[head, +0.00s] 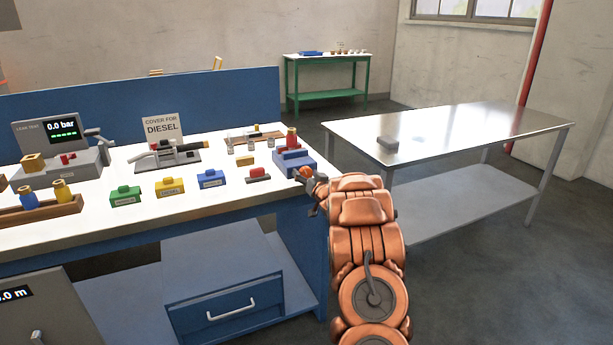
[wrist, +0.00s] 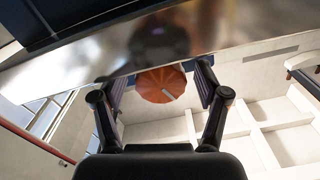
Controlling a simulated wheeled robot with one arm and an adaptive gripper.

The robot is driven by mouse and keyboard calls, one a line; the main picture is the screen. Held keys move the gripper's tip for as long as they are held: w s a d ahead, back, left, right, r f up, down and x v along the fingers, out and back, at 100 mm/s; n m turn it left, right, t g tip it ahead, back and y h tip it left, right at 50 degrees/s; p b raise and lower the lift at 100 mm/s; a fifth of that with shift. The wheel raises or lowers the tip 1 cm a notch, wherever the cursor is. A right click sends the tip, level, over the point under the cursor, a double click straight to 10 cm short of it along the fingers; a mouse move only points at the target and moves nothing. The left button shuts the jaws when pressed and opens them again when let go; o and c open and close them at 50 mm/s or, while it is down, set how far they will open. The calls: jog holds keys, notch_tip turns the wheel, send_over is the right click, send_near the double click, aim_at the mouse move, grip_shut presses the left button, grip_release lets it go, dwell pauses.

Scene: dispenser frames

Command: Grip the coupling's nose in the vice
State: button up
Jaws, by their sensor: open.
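The blue vice (head: 294,160) sits at the right end of the white-topped workbench. A red piece (head: 292,137) stands upright at it, probably the coupling; I cannot tell whether its nose is between the jaws. An orange round knob (head: 305,172) is on the vice's near right side. My gripper (head: 312,180) is at this knob. In the wrist view the ribbed orange knob (wrist: 162,85) lies between my two open fingers (wrist: 158,92), with a pale slot mark on its face. The vice jaws are not clear in the wrist view.
On the workbench (head: 210,196) stand green (head: 125,196), yellow (head: 170,186) and blue (head: 211,178) labelled blocks, a red-topped block (head: 258,174) and a leak tester (head: 58,145). A steel table (head: 460,125) to the right holds one grey block (head: 388,144). Floor separates them.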

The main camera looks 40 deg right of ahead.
jog(key=v, duration=1.2)
dwell(0.3)
jog(key=shift+w, duration=0.15)
jog(key=shift+w+d+r+n+b, duration=0.1)
jog(key=shift+w+d+n+b, duration=0.65)
jog(key=shift+w+b, duration=0.9)
jog(key=shift+w+d+n+b, duration=0.5)
jog(key=shift+w+n+b, duration=0.65)
jog(key=shift+w, duration=0.8)
jog(key=shift+w+d+r+n+b, duration=0.1)
jog(key=shift+w+d+n+b, duration=0.6)
jog(key=shift+w+b, duration=1.05)
jog(key=shift+w, duration=0.1)
jog(key=shift+c, duration=0.4)
